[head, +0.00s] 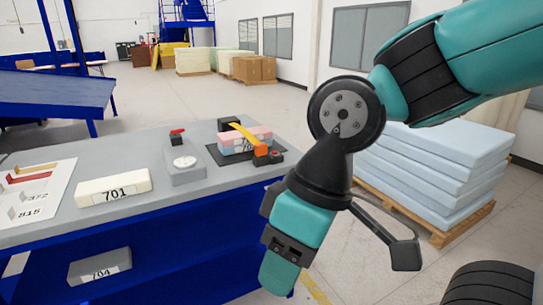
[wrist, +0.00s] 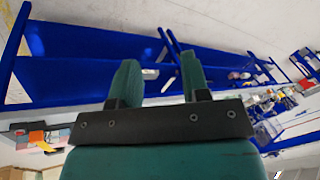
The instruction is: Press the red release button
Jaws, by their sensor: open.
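A small dark box with a red top, which looks like the release button (head: 276,154), sits on the grey workbench by the right end of the foam press. The press holds a pink and light-blue foam block (head: 236,147) under a yellow bar (head: 242,133) with an orange end. Another red piece (head: 177,131) tops a grey gauge unit (head: 186,167) to the left. My gripper (head: 279,275) hangs in front of the bench's right end, lower than its top and apart from the button. In the wrist view its teal fingers (wrist: 160,78) are spread and empty; I cannot make out the button there.
A cream block marked 701 (head: 113,188) and a printed sheet (head: 32,197) lie on the bench (head: 140,150). A grey block marked 704 (head: 99,267) is on the lower shelf. Light-blue foam slabs (head: 440,165) stand on a pallet at right. Open floor lies behind.

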